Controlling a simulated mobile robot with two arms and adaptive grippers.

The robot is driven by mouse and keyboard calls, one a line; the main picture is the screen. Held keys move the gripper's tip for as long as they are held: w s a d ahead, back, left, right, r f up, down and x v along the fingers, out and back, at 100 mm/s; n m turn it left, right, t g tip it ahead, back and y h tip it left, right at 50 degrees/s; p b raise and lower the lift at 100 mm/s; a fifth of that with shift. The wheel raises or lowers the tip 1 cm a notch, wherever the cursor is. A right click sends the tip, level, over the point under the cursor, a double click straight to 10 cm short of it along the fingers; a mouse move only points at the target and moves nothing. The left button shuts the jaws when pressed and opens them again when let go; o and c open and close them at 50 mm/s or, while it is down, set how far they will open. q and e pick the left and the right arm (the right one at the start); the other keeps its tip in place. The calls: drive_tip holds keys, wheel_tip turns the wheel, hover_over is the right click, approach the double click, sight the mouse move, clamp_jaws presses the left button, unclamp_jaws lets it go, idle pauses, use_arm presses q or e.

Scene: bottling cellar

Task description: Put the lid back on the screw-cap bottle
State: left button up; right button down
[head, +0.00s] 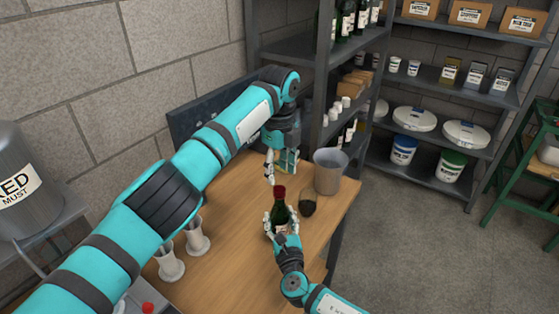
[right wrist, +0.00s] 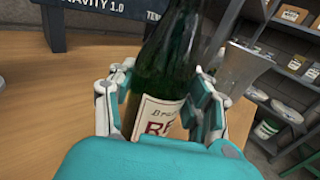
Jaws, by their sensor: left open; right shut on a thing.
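The dark green bottle (head: 280,210) stands upright on the wooden table, with a red top (head: 280,192). I cannot tell whether this red is the lid or a neck covering. My right gripper (head: 281,224) is shut around the bottle's body from the near side. In the right wrist view the bottle (right wrist: 165,75) sits between both fingers, its white label partly covered and its top out of frame. My left gripper (head: 281,172) is open just above the bottle's top, pointing down. I see nothing clearly between its fingers.
A dark glass (head: 308,203) stands right of the bottle, with a grey bucket (head: 329,172) behind it. Two pale cylindrical vessels (head: 197,236) stand at the left. A small red item (head: 148,308) shows at the bottom left. Shelves (head: 318,80) rise behind the table.

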use_arm(q)
drive_tip(key=n, duration=0.4)
drive_tip(key=shift+r+n, duration=0.15)
drive_tip(key=shift+n, duration=0.15)
drive_tip(key=n, duration=0.6)
drive_tip(key=shift+r+n, duration=0.2)
drive_tip(key=shift+n, duration=0.1)
drive_tip(key=n, duration=0.6)
drive_tip(key=shift+r+n, duration=0.2)
drive_tip(key=shift+n, duration=0.1)
drive_tip(key=n, duration=0.4)
drive_tip(key=shift+r, duration=0.1)
drive_tip(key=n, duration=0.4)
drive_tip(key=shift+r+n, duration=0.15)
drive_tip(key=shift+n, duration=0.25)
drive_tip(key=n, duration=0.6)
drive_tip(key=shift+r+n, duration=0.2)
drive_tip(key=shift+n, duration=0.1)
drive_tip(key=n, duration=0.3)
drive_tip(key=shift+r+n, duration=0.1)
drive_tip(key=shift+n, duration=0.3)
drive_tip(key=n, duration=0.5)
drive_tip(key=shift+r, duration=0.15)
